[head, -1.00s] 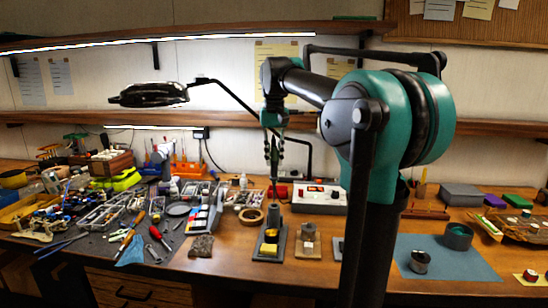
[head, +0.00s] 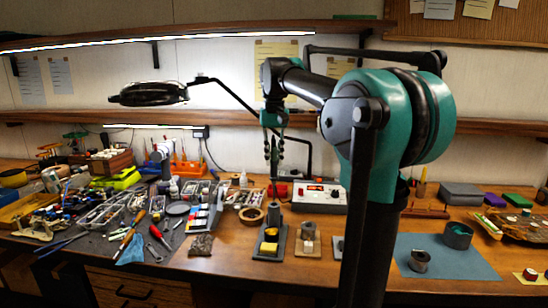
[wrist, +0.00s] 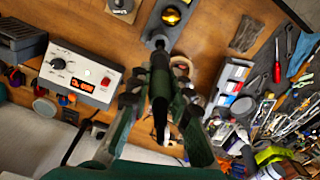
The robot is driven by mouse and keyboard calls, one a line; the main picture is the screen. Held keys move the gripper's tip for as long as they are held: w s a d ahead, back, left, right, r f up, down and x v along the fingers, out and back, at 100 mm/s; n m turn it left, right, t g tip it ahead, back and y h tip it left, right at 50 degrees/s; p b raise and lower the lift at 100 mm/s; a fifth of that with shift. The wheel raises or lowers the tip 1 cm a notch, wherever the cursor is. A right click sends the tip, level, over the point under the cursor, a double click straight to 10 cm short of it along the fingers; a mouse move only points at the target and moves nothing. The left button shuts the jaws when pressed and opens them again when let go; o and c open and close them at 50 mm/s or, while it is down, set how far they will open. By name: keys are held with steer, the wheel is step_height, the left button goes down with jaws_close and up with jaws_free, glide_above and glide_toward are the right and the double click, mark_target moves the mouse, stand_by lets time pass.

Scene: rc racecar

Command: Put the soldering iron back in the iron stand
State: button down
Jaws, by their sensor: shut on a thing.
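My gripper (head: 273,172) is shut on the soldering iron (wrist: 160,88), which has a dark handle and hangs nearly upright, pointing down. The fingers show on both sides of the handle in the wrist view (wrist: 158,108). The iron stand (head: 268,253) is a grey base with an upright holder and a yellow-gold pad; it also shows in the wrist view (wrist: 153,27). The iron's lower end lines up with the top of the stand's holder (head: 272,214). I cannot tell whether the tip is inside the holder or just above it.
A soldering station (head: 320,197) with a red display stands behind and right of the stand. A tape roll (head: 251,216) lies to the left, near the crowded dark tool mat (head: 100,248). A magnifier lamp (head: 148,94) hangs above at left. Small blocks stand right of the stand.

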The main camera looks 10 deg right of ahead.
mark_target(274, 177)
steer(key=shift+f, duration=4.45)
